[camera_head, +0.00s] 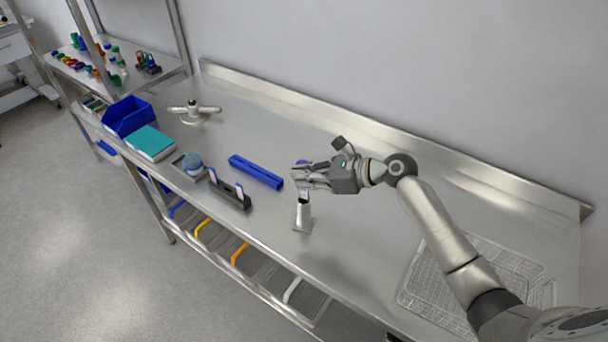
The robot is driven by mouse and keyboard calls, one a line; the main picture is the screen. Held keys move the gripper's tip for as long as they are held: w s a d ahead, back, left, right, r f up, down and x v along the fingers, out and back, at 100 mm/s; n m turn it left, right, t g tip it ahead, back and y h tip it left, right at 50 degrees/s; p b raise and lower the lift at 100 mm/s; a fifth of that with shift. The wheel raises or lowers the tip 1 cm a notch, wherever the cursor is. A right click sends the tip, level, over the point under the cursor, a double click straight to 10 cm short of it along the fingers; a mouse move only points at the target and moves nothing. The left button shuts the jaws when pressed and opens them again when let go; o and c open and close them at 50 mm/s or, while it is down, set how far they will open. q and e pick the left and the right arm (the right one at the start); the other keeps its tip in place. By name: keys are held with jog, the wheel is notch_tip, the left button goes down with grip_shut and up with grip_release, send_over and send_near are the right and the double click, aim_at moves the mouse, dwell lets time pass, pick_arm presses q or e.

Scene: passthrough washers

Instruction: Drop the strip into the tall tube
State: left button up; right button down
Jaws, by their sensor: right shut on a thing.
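The tall tube (303,215) is a metallic upright column on a square foot, near the middle of the steel bench. My right gripper (299,178) is just above its mouth, reaching in from the right, with its fingers shut on a small strip (305,195). The strip's pale lower part shows below the fingers at the tube's top; I cannot tell whether its end is inside the mouth. A small purple item (302,162) shows behind the fingers. My left gripper is out of view.
A dark rack (230,195) holding upright strips stands left of the tube, with a long blue block (256,172) behind. A wire basket (465,280) lies at right. A blue bin (128,116), teal box (150,141) and metal fixture (194,112) stand farther left.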

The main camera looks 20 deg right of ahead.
aim_at(304, 198)
jog(key=shift+f+b, duration=0.95)
jog(key=shift+f, duration=1.65)
jog(key=c, duration=1.1)
grip_release()
jog(key=shift+r, duration=0.1)
jog(key=shift+r+p, duration=3.45)
jog(key=shift+p, duration=1)
